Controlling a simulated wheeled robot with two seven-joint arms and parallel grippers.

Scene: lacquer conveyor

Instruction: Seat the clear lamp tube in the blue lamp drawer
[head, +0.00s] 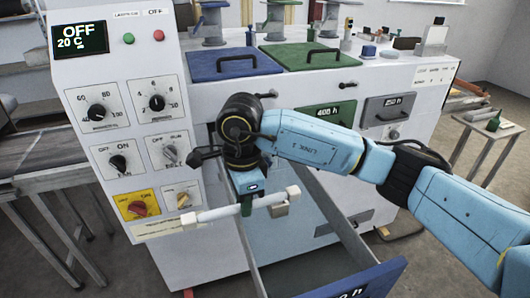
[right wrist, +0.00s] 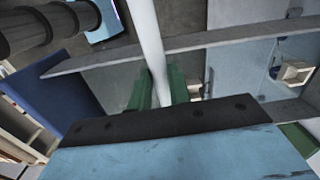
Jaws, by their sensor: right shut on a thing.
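My right gripper (head: 247,206) is shut on the pale lamp tube (head: 221,213), gripping it near its middle. The tube lies roughly level across the picture, with whitish end caps. In the right wrist view the tube (right wrist: 147,35) runs between the green fingers (right wrist: 158,90). The blue lamp drawer (head: 375,283) is pulled out, its front cut off by the bottom edge; its grey side wall (head: 335,215) shows. The tube appears above the drawer's inner part; the height gap is unclear. In the right wrist view the blue front (right wrist: 55,90) is at left. My left gripper is out of view.
A control panel (head: 125,120) with knobs stands close to the tube's left end. Blue (head: 225,66) and green (head: 312,50) lids are on top. Floor at left front is free.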

